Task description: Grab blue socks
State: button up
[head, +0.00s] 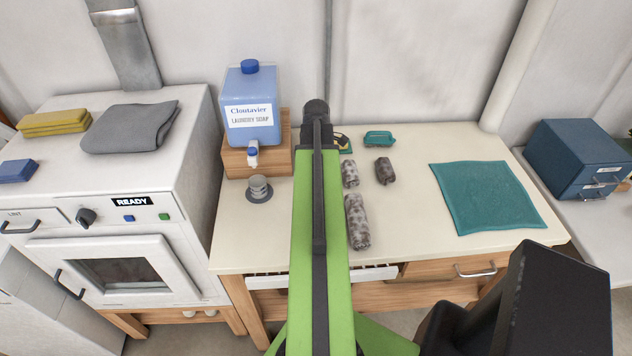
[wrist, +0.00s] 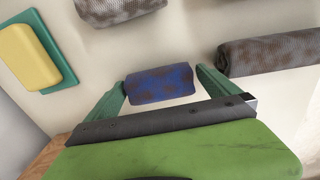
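The blue socks are a rolled blue bundle with brown stains (wrist: 160,83), seen in the wrist view on the pale countertop. My gripper (wrist: 161,88) is open, with one green finger on each side of the bundle. The left finger is close to its left end, and I cannot tell if they touch. A small gap shows at the right finger. In the head view my green arm hides the blue bundle and the gripper's fingers.
Grey stained rolls (head: 357,222) (head: 385,171) (head: 350,174) lie just right of my arm on the countertop (head: 405,240). A yellow sponge (wrist: 27,58) sits on a green dish. A teal cloth (head: 487,196) lies right; a soap dispenser (head: 250,105) stands left.

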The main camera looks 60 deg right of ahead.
jog(key=c, duration=1.2)
jog(key=shift+r, duration=0.1)
